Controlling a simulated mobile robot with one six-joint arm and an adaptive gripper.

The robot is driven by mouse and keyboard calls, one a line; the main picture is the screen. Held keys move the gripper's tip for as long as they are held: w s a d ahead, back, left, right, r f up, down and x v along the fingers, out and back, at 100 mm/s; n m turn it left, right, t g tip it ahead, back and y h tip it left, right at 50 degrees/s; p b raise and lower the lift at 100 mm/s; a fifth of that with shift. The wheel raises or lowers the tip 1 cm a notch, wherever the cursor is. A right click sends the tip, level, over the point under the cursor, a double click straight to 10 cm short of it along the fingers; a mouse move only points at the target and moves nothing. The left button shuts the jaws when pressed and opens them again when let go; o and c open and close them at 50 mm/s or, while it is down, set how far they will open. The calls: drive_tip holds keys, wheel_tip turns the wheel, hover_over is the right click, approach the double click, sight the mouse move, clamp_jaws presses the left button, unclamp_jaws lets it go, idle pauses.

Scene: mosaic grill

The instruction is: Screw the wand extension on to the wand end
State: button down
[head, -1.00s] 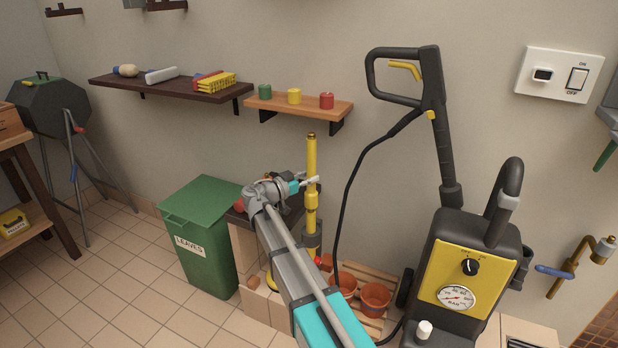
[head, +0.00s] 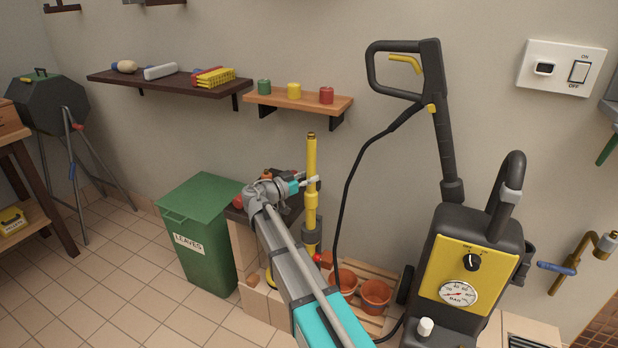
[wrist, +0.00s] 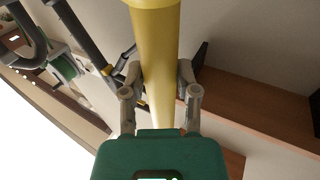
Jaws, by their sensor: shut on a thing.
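The wand extension is a yellow tube (head: 311,155) with a thicker collar and a dark grey lower end. It stands upright beside the low bench, in front of the wall. My gripper (head: 312,182) is shut on its middle, above the collar. In the wrist view the yellow tube (wrist: 155,45) runs between my gripper's fingers (wrist: 160,80). The black spray wand (head: 445,140) with its yellow trigger stands upright at the pressure washer, apart from the tube. Its lower end (head: 452,190) is by the top of the machine.
The pressure washer (head: 468,262) stands to the right, and its black hose (head: 347,190) hangs between tube and wand. A small shelf with coloured cans (head: 300,104) is above the tube. Clay pots (head: 375,293) are below. A green bin (head: 205,235) is left.

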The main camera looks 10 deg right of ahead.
drive_tip(key=shift+f, duration=0.2)
drive_tip(key=shift+c, duration=1.3)
unclamp_jaws()
drive_tip(key=shift+r, duration=0.15)
wheel_tip(320, 180, up, 8)
drive_tip(key=p, duration=0.8)
drive_tip(key=shift+r, duration=0.2)
